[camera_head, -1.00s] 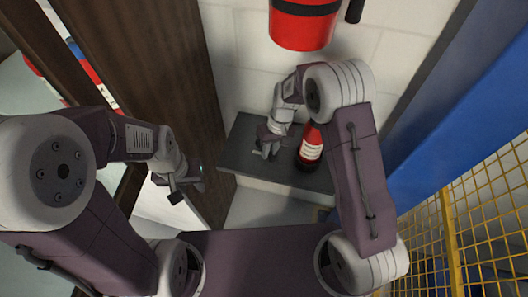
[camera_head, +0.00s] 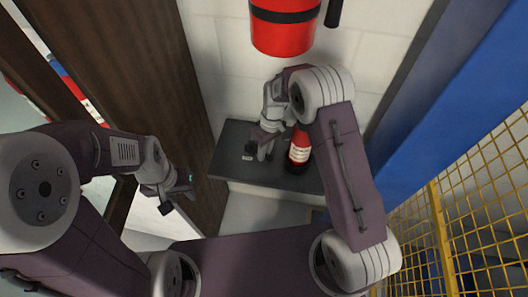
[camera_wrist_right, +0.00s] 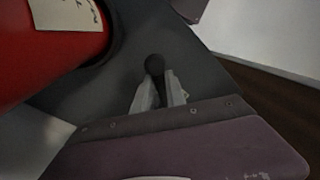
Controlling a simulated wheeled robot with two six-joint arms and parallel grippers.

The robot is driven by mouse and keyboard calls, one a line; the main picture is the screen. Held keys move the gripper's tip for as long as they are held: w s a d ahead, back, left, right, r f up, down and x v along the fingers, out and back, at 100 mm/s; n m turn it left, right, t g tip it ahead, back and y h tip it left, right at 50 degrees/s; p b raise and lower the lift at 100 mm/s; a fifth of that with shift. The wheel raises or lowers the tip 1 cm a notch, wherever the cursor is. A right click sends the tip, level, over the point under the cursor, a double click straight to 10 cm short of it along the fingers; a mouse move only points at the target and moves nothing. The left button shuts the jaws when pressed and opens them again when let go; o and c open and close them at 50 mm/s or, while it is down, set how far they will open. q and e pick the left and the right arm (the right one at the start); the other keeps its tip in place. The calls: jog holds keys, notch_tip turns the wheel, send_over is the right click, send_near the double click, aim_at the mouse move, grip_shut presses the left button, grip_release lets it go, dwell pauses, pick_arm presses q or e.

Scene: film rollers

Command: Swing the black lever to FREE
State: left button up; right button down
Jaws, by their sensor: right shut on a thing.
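The black lever shows as a round black knob (camera_wrist_right: 154,65) in the right wrist view, between the fingertips of my right gripper (camera_wrist_right: 158,92). In the head view, the right gripper (camera_head: 259,152) is low over the dark grey box top (camera_head: 230,140), left of the red cylinder (camera_head: 299,146). It is shut on the lever; the fingers hide most of the lever's shaft. A small pale label (camera_head: 247,158) lies beside it, too small to read. My left gripper (camera_head: 178,194) is open and empty in front of the dark wooden panel, away from the lever.
The red cylinder with a pale label stands close to the right gripper's right side. A larger red cylinder (camera_head: 283,30) hangs on the white wall above. A blue panel (camera_head: 440,120) and yellow mesh (camera_head: 470,205) bound the right. The dark wooden panel (camera_head: 150,70) bounds the left.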

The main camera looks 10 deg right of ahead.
jog(key=shift+w+r, duration=0.1)
jog(key=c, duration=1.4)
grip_release()
jog(key=shift+o, duration=0.2)
jog(key=shift+d, duration=0.1)
